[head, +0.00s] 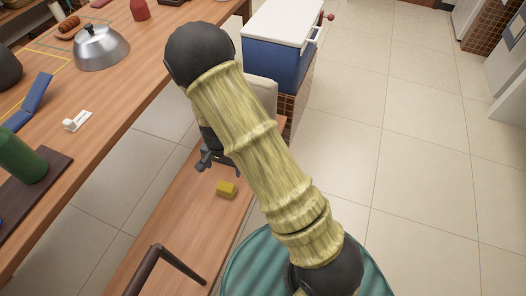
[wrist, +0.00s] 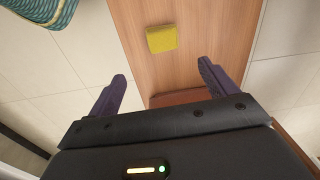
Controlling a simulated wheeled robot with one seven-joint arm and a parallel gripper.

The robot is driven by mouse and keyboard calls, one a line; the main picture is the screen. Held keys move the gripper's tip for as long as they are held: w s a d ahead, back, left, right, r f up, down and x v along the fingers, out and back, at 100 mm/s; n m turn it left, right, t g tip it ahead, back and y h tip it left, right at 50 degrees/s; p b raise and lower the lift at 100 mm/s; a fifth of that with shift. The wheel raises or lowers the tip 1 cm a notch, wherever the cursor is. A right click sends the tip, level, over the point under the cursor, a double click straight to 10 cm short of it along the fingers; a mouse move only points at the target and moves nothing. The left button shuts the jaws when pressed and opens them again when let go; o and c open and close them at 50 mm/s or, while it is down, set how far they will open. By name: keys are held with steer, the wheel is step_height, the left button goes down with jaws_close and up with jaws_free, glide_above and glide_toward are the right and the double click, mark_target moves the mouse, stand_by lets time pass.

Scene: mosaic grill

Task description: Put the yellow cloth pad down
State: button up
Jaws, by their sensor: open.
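The yellow cloth pad (head: 227,189) lies on a wooden bench (head: 180,215) in the head view. In the wrist view the pad (wrist: 161,38) rests on the same wooden surface, beyond my fingertips and apart from them. My gripper (wrist: 162,84) is open, with its two dark purple fingers spread wide and nothing between them. In the head view my gripper (head: 208,161) is partly hidden by my arm and sits just above and left of the pad.
A wooden table (head: 125,95) on the left carries a metal dome (head: 101,47), a green bottle (head: 20,157) and a blue object (head: 36,93). A blue cooler (head: 278,42) stands behind. A brown curved rail (head: 158,263) is at the front. Tiled floor at right is clear.

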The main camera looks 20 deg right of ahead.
steer(key=s+d+r+n+t, duration=0.1)
steer(key=s+d+r+n, duration=0.1)
steer(key=s+d+r, duration=0.2)
steer(key=s+d+r+n, duration=0.2)
steer(key=s+d+r, duration=0.2)
steer(key=r, duration=0.5)
steer(key=s+d+r+n+t, duration=0.1)
steer(key=s+d+r+n, duration=0.2)
steer(key=r, duration=0.4)
steer(key=shift+s+d+t, duration=0.3)
steer(key=shift+s+d, duration=0.25)
steer(key=shift+d, duration=0.25)
steer(key=w+p+v, duration=0.2)
steer(key=p+v, duration=0.9)
steer(key=w+r+p+v, duration=0.1)
steer(key=w+p+v, duration=0.2)
steer(key=p+v, duration=0.8)
steer(key=shift+a+r+p, duration=0.2)
steer(key=shift+r+p, duration=0.05)
steer(key=shift+p, duration=0.15)
